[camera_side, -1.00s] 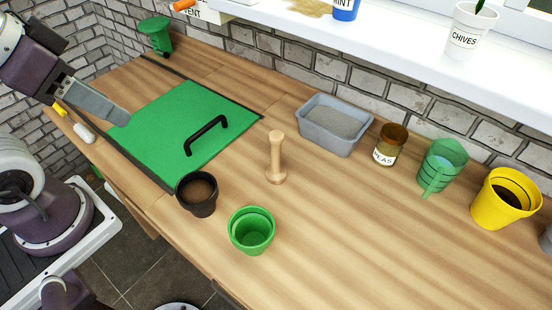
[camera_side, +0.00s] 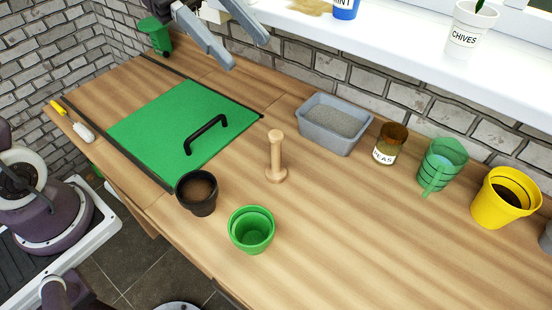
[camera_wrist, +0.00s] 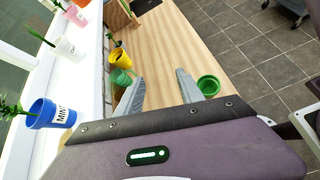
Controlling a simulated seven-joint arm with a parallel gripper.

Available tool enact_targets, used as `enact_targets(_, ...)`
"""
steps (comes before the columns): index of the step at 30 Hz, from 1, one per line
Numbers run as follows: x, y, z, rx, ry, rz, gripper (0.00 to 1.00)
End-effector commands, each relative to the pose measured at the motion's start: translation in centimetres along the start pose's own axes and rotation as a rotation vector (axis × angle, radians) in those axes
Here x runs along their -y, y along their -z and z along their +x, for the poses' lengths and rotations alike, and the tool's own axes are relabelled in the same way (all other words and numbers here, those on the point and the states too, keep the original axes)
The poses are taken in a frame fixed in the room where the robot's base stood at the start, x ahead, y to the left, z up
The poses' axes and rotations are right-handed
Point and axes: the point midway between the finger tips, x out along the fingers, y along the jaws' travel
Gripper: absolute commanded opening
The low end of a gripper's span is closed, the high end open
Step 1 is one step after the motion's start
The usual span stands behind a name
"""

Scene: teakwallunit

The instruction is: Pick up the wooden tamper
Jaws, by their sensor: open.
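The wooden tamper (camera_side: 275,158) stands upright on the wooden worktop, between the green lid with the black handle and the grey tray. My gripper (camera_side: 249,52) is open and empty, high over the back of the worktop, up and to the left of the tamper in the side view. In the wrist view my gripper (camera_wrist: 157,82) shows its two fingers apart with bare worktop between them. I cannot make out the tamper in the wrist view.
Near the tamper are a black pot (camera_side: 197,207), a green pot (camera_side: 251,241), the green lid (camera_side: 150,130) and a grey tray (camera_side: 312,138). A jar (camera_side: 385,157), a green jug (camera_side: 434,185) and a yellow pot (camera_side: 481,212) stand to the right. A white sill (camera_side: 400,50) overhangs behind.

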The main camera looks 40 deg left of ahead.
Motion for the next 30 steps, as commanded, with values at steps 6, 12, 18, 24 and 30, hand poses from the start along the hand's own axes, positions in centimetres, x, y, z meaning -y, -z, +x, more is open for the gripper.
enact_targets(6,-2.9,9.2,4.3,0.198,-0.084,-0.322,0.45)
enact_targets(12,-0.9,16.8,9.6,0.191,-0.088,-0.306,0.45)
enact_targets(18,-0.5,18.9,11.8,0.189,-0.090,-0.294,0.45)
enact_targets(24,-0.5,18.8,15.0,0.188,-0.086,-0.294,0.45)
enact_targets(30,-0.9,18.5,18.0,0.188,-0.090,-0.293,0.45)
